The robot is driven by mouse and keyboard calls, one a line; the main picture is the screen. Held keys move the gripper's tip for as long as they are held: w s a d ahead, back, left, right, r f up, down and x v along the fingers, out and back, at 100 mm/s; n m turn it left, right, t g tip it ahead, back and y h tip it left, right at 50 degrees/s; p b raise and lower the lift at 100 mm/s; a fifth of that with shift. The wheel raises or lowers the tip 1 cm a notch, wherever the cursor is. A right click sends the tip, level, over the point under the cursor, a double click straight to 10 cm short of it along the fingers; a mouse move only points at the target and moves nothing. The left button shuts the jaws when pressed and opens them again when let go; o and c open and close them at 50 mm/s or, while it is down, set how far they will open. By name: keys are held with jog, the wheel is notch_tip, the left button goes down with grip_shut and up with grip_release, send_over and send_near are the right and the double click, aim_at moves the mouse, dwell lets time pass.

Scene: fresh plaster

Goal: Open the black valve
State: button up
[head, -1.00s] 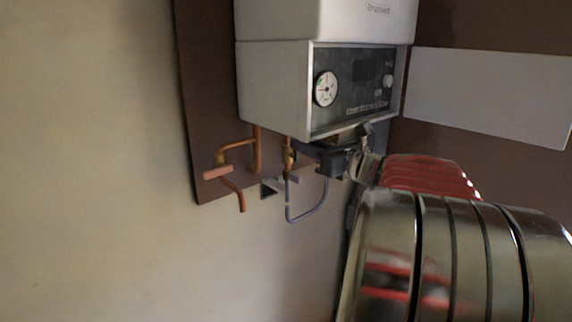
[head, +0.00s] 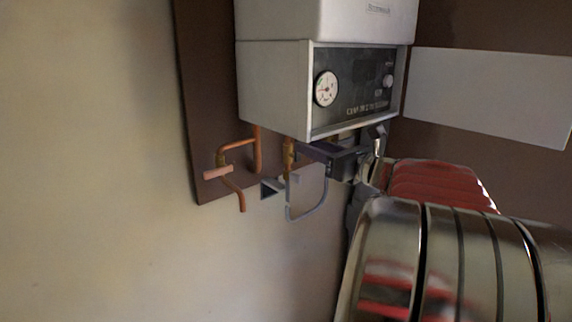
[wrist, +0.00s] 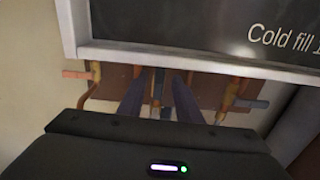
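A dark grey bar-shaped handle (wrist: 252,104) sticks out sideways from a brass and copper pipe (wrist: 231,95) at the right in the wrist view. It looks like the black valve, though dim light leaves this unsure. My gripper (wrist: 157,85) has two dark fingers apart, left of that handle and not touching it. A grey pipe shows in the gap between the fingers; I cannot tell whether they touch it. In the head view my gripper (head: 308,150) is just under the boiler, by its pipes, and hides part of them.
The white boiler (head: 273,85) with a round gauge (head: 326,89) hangs just above my gripper. A pink-handled copper pipe (head: 217,173) and a thin grey pipe loop (head: 305,216) are beneath it. A pale panel (head: 490,95) is at the right. Bare wall lies left.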

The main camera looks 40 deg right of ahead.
jog(key=s, duration=0.9)
jog(key=shift+d, duration=0.15)
dwell(0.6)
